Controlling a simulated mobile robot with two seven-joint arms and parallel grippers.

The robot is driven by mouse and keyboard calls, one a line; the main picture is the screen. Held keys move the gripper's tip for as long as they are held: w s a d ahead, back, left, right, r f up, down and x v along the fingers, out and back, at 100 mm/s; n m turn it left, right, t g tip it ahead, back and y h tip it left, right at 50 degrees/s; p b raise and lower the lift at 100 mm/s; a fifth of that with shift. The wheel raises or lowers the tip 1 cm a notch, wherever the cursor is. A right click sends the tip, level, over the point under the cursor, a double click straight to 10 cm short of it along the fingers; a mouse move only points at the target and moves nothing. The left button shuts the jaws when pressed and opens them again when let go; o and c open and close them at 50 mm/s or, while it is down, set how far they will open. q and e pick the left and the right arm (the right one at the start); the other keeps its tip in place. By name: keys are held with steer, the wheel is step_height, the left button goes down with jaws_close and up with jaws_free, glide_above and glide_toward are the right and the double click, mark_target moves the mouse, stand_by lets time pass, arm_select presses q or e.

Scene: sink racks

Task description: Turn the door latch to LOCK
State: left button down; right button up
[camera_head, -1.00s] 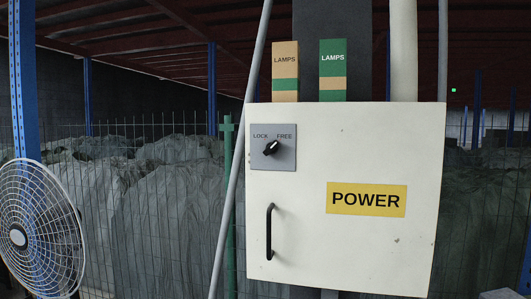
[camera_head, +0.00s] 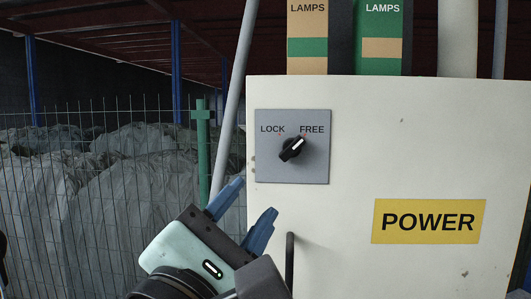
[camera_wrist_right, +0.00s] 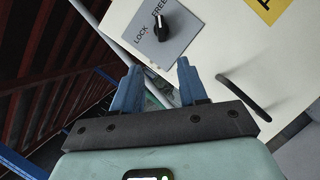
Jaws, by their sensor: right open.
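The door latch (camera_head: 291,149) is a black knob with a white mark on a grey plate (camera_head: 265,174), at the upper left of the white cabinet door (camera_head: 350,130). Its white mark points up and right, toward FREE; LOCK is printed at the left. My right gripper (camera_head: 248,205) is open and empty, below and left of the latch and apart from it. In the right wrist view the latch (camera_wrist_right: 162,28) shows above the two blue fingers (camera_wrist_right: 158,80). My left gripper is not in view.
A black door handle (camera_head: 290,262) stands just right of my right gripper, lower on the door. A yellow POWER sign (camera_head: 428,221) is at the right. A grey pipe (camera_head: 236,90) and a green fence post (camera_head: 203,150) are left of the cabinet.

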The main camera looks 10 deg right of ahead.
mark_target(290, 152)
steer(key=shift+m, duration=0.3)
steer(key=p+x, duration=0.1)
steer(key=x, duration=0.3)
steer(key=p+x, duration=0.1)
steer(key=x, duration=0.3)
steer(key=p+x, duration=0.2)
steer(key=x, duration=0.2)
steer(key=shift+s+d+r, duration=0.15)
steer(key=shift+d+r, duration=0.2)
steer(key=shift+d, duration=0.05)
steer(key=shift+w+d, duration=0.2)
steer(key=shift+w, duration=0.2)
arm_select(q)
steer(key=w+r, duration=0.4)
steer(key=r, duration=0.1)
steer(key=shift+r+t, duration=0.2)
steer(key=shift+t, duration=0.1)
arm_select(e)
steer(key=shift+s, duration=0.1)
steer(key=c, duration=0.8)
